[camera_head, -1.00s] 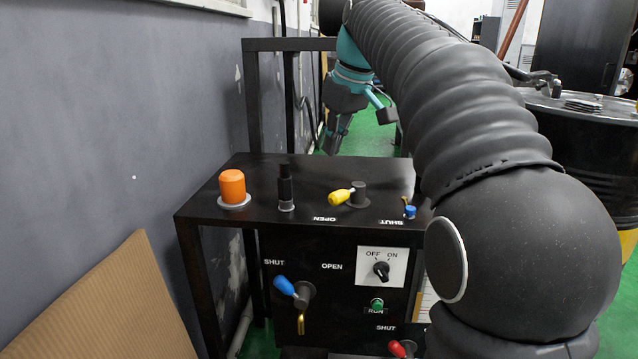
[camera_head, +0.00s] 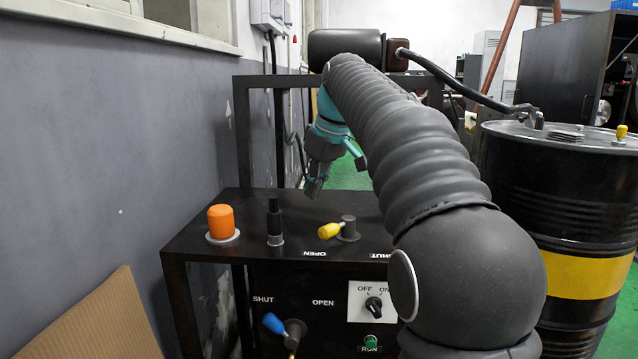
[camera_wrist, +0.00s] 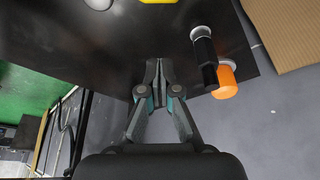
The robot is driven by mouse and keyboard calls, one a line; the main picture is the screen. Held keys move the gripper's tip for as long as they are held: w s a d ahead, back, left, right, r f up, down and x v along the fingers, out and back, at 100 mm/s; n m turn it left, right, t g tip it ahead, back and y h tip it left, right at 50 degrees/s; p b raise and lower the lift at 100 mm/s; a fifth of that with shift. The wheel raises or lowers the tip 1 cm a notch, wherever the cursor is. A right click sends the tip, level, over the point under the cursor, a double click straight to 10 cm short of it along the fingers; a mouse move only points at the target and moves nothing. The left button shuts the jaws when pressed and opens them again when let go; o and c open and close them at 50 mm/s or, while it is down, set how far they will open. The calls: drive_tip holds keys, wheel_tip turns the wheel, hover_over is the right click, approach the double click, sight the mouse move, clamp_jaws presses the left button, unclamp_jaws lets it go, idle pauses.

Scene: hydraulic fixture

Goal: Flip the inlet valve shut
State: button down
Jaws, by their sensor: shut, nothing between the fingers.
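On the top of the black fixture, a yellow-handled valve (camera_head: 330,231) has its handle pointing left, by the OPEN label (camera_head: 314,254); the SHUT label (camera_head: 380,255) is to its right. On the front face, a blue-handled valve (camera_head: 274,324) points up and left towards a SHUT label (camera_head: 263,299), with OPEN to the right. No label in view says which one is the inlet. My gripper (camera_head: 314,190) is shut and empty, above the fixture's back edge, apart from both valves. In the wrist view my gripper (camera_wrist: 158,68) points at the black top, and part of the yellow handle (camera_wrist: 158,2) shows.
An orange knob (camera_head: 221,222) and a black post (camera_head: 274,220) stand on the top's left; the post is close to my fingers in the wrist view. A selector switch (camera_head: 373,306) and green button are on the front. A wall is left, a black drum (camera_head: 550,225) right.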

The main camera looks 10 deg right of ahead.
sight(336, 231)
drive_tip(key=b+x, duration=0.1)
drive_tip(key=x, duration=0.4)
drive_tip(key=shift+f, duration=0.2)
drive_tip(key=shift+s+d+f, duration=0.15)
drive_tip(key=shift+s+f, duration=0.05)
drive_tip(key=shift+f, duration=0.05)
drive_tip(key=shift+s+d+f+b, duration=0.1)
drive_tip(key=shift+s+d+b, duration=0.3)
drive_tip(key=shift+s, duration=0.3)
drive_tip(key=shift+s+d+f+b, duration=0.1)
drive_tip(key=shift+s+d+b, duration=0.05)
drive_tip(key=shift+s+d, duration=0.45)
drive_tip(key=shift+s+a, duration=0.2)
